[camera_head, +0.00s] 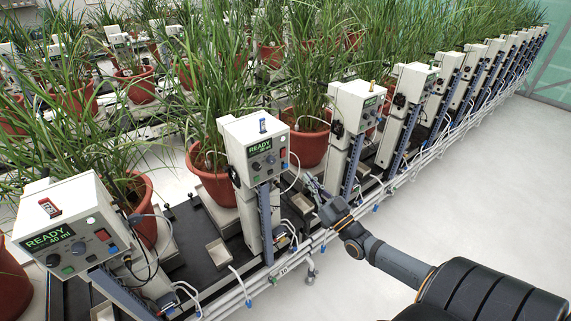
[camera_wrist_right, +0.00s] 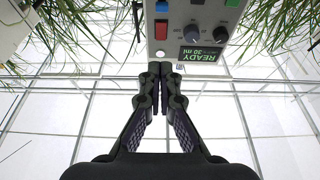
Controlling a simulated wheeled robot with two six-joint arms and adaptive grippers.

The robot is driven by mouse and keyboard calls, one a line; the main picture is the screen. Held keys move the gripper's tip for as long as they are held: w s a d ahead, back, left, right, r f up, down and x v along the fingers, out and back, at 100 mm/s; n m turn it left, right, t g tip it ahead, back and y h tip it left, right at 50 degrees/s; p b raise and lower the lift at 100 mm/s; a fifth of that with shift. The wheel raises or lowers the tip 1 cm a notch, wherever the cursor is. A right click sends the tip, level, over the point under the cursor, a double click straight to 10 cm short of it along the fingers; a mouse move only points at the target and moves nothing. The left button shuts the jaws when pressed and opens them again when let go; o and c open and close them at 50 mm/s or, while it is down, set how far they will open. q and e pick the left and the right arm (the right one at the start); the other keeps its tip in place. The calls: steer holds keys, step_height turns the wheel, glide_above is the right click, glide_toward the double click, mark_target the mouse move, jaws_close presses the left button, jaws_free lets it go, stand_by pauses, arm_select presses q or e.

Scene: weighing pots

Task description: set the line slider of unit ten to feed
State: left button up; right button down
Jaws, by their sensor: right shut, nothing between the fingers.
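A white control unit (camera_head: 256,150) with a lit READY display stands in the middle of the head view, on a post with a dark blue strip. A tag reading 10 (camera_head: 283,271) sits on the white pipes below it. I cannot clearly make out the line slider or its setting. My right gripper (camera_head: 312,184) is to the right of this post, apart from the box, shut and empty. In the right wrist view its closed fingers (camera_wrist_right: 160,108) point toward a control box (camera_wrist_right: 185,25), shown upside down with a READY display. My left gripper is not in view.
Another unit (camera_head: 70,235) stands at the front left, and more stand in a row to the far right. Potted plants (camera_head: 215,180) rise behind them. White pipes (camera_head: 350,214) run along the front. The pale floor (camera_head: 470,190) at the right is clear.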

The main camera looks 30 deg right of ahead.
mark_target(283, 158)
steer(key=shift+a, duration=0.1)
steer(key=shift+w+r, duration=0.1)
steer(key=b+x, duration=0.1)
steer(key=x, duration=0.8)
steer(key=shift+w, duration=0.1)
steer(key=shift+w+f+b, duration=0.15)
steer(key=shift+f+b, duration=0.05)
steer(key=shift+f, duration=0.35)
steer(key=shift+w+f+b, duration=0.15)
steer(key=shift+f, duration=1.25)
steer(key=shift+f, duration=0.1)
